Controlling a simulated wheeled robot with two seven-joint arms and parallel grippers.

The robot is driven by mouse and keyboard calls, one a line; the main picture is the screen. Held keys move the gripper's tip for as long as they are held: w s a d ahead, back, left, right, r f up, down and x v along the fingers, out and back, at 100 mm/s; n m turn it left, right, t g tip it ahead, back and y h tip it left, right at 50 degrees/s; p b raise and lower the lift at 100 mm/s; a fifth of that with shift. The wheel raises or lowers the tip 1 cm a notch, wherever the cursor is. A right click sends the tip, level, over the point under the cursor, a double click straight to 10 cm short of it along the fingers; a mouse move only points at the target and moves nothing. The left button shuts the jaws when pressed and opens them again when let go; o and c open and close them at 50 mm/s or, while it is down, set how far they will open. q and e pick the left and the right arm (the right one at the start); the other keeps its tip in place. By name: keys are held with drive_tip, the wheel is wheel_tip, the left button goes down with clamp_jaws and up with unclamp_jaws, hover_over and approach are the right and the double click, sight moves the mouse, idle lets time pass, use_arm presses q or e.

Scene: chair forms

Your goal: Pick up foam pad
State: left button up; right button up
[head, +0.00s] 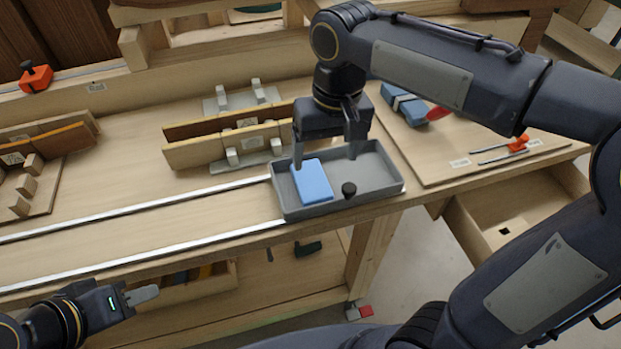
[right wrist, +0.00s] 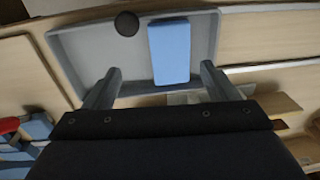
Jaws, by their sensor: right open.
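The foam pad (head: 313,181) is a light blue block lying flat in the left part of a grey tray (head: 376,206) on the workbench. My right gripper (head: 327,164) is above the tray, pointing down, with its fingers apart and nothing between them. In the right wrist view the pad (right wrist: 169,52) lies in the tray (right wrist: 82,47), beyond the open fingertips (right wrist: 160,80) and nearer the right one. My left gripper (head: 142,296) is low at the left, in front of the bench and away from the pad; its finger opening is not clear.
A dark round knob (head: 348,189) is in the tray beside the pad. Wooden forms (head: 224,142) stand behind the tray. A board (head: 455,150) with a blue block (head: 403,104) and an orange-handled clamp (head: 517,144) lies to the right. Pale rails (head: 130,209) run left of the tray.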

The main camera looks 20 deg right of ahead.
sight(311, 179)
drive_tip(key=shift+w+a+r, duration=0.1)
drive_tip(key=shift+w+a, duration=0.7)
drive_tip(key=shift+w, duration=0.05)
drive_tip(key=shift+w+a+h, duration=0.2)
drive_tip(key=shift+a+h, duration=0.1)
drive_tip(key=shift+h, duration=0.1)
drive_tip(key=shift+a+f, duration=0.2)
drive_tip(key=shift+f, duration=0.2)
drive_tip(key=f, duration=0.7)
drive_tip(key=shift+s+d, duration=0.2)
drive_tip(key=shift+c, duration=0.4)
drive_tip(key=shift+r, duration=0.1)
drive_tip(key=c, duration=1)
